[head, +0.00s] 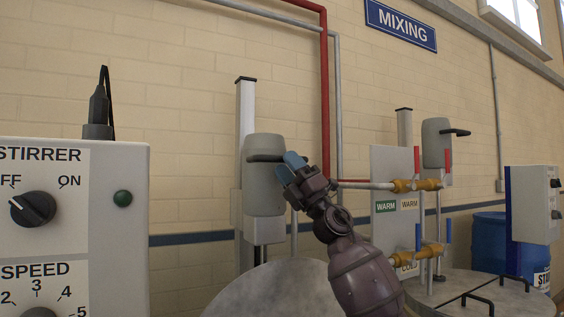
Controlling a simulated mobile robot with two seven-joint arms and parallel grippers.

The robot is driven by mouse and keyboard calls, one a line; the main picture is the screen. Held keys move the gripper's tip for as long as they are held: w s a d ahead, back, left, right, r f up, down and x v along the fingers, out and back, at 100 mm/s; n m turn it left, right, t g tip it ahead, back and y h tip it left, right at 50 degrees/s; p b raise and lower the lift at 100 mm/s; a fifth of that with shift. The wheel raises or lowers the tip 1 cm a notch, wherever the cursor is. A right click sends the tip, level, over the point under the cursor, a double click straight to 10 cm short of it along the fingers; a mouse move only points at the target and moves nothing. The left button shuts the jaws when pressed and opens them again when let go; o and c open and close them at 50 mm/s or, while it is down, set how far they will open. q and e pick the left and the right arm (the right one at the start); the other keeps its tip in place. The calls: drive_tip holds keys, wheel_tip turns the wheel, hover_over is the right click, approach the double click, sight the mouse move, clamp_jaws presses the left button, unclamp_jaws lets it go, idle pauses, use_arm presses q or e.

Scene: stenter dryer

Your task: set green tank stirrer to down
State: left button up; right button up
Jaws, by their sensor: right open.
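A grey stirrer head (263,195) with a black handle (262,157) is mounted on a pale upright column (245,105), above a round grey tank lid (265,290). No green tank body shows, so I cannot tell from colour whether this is the green tank's stirrer. My right gripper (292,161), with blue fingertips, is open at the right end of the handle. Its fingers overlap the handle's end in the picture; I cannot tell whether they touch it. My left gripper is not in view.
A control box (122,210) with STIRRER and SPEED knobs stands at the left. To the right are valve pipes with red and blue levers (417,160), a second stirrer head (436,143), a blue drum (488,240) and another control box (533,205). A red pipe (325,100) runs up the wall.

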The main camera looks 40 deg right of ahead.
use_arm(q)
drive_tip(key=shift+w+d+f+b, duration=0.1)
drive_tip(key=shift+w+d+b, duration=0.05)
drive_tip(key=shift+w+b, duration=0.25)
use_arm(e)
drive_tip(key=v, duration=0.8)
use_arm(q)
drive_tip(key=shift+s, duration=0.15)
use_arm(e)
drive_tip(key=shift+f, duration=0.15)
